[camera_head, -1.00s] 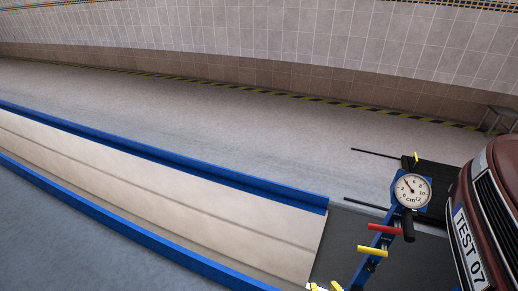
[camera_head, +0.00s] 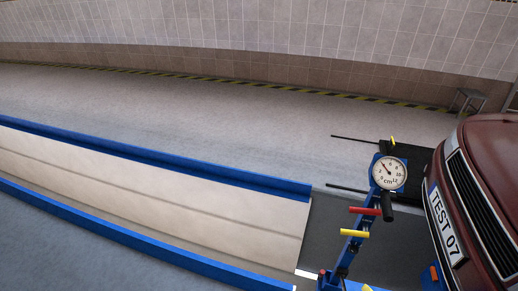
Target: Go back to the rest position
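Neither of my grippers shows in the head view. The blue sliding jack (camera_head: 350,247) stands at the lower right, close in front of a dark red car (camera_head: 485,170) with the plate TEST 07. The jack carries a round white dial (camera_head: 388,173) marked in cm, a black handle (camera_head: 389,207), a red bar (camera_head: 366,211) and a yellow bar (camera_head: 355,233). The foot of the jack is partly cut off by the bottom edge.
A long pale inspection pit (camera_head: 150,185) with blue rails (camera_head: 160,156) runs from the left to the jack. A small grey table (camera_head: 468,98) stands at the far right by the tiled wall (camera_head: 260,50). The grey floor behind the pit is clear.

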